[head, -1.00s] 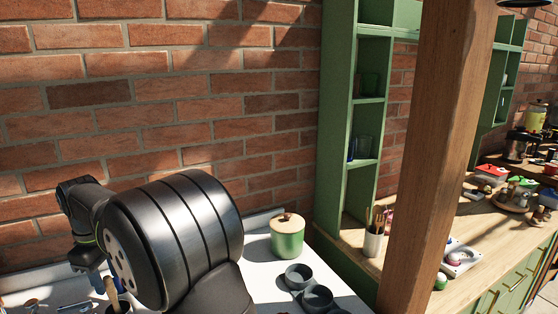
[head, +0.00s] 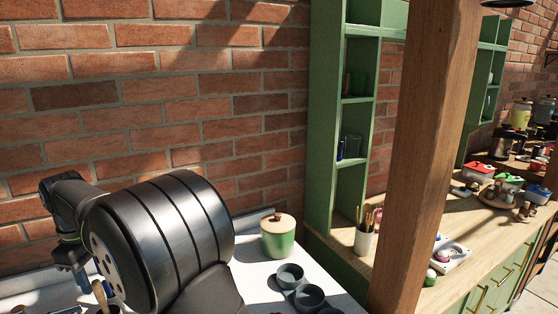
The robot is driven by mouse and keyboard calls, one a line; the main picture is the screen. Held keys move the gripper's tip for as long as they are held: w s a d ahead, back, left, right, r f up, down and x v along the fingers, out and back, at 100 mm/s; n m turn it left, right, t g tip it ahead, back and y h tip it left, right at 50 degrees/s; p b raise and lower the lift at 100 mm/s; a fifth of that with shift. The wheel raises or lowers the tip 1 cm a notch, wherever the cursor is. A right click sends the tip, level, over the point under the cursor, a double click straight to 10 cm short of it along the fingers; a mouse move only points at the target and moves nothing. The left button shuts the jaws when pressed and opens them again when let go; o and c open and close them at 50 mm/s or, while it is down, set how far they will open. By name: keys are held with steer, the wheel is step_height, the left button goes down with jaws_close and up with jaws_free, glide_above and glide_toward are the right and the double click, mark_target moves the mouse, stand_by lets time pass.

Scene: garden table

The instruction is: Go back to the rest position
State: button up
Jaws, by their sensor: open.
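My gripper (head: 76,268) shows at the lower left of the head view, beyond the large dark joint of my arm. It points down over the white table and is partly hidden by that joint. I see nothing held in it. A wooden handle (head: 100,293) stands just to the right of the fingers, near the picture's bottom edge. I cannot tell whether it touches them.
A green canister (head: 278,240) with a wooden lid stands on the white table (head: 251,278) by the wall. Dark round cups (head: 310,297) are in front of it. A wooden post (head: 428,150), green shelves (head: 322,130) and a wooden counter (head: 405,245) stand to the right.

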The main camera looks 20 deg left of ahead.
mark_target(95, 281)
step_height(95, 281, up, 7)
steer(key=shift+r, duration=0.1)
step_height(95, 281, down, 12)
steer(key=shift+r, duration=0.25)
steer(key=r, duration=1)
steer(key=shift+w, duration=0.25)
steer(key=w+d+r+m, duration=0.2)
steer(key=w+d+r, duration=0.1)
steer(key=w+d, duration=0.65)
steer(key=w+d+r+m, duration=0.1)
steer(key=w+d+r, duration=0.2)
steer(key=w+d, duration=0.7)
steer(key=w+d+r+m, duration=0.2)
steer(key=w+d+r, duration=0.25)
steer(key=w, duration=0.95)
steer(key=w+d+f+m, duration=0.25)
steer(key=w+d, duration=0.25)
steer(key=d, duration=0.4)
steer(key=w+d+f+m, duration=0.3)
steer(key=d+f+m, duration=0.2)
steer(key=d+f, duration=0.3)
steer(key=w+d+f+m, duration=0.3)
steer(key=d+f+m, duration=0.2)
steer(key=d+f, duration=0.4)
step_height(95, 281, down, 3)
steer(key=shift+d+f, duration=0.1)
steer(key=shift+d, duration=0.2)
